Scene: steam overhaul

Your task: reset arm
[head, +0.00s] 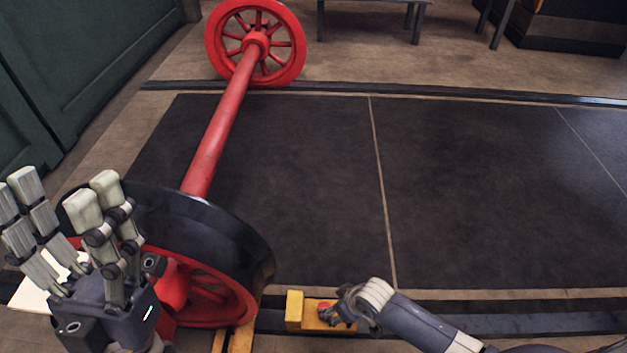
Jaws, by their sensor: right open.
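My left gripper (75,225) is large in the lower left, with its pale jointed fingers pointing up and apart. It is open and holds nothing that I can see. It covers part of the near red wheel. My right gripper (340,305) is low in the middle, its arm coming in from the right. It is open, its dark fingertips close over a yellow block (294,310) with a red round part (325,309) on it. I cannot tell whether they touch.
A red wheelset stands on the rails: near wheel (205,295) with a dark rim, axle (217,135), far wheel (255,44). A yellow piece (240,340) lies by the near wheel. Dark floor plates (480,190) between the rails are clear. A green wall (85,60) bounds the left.

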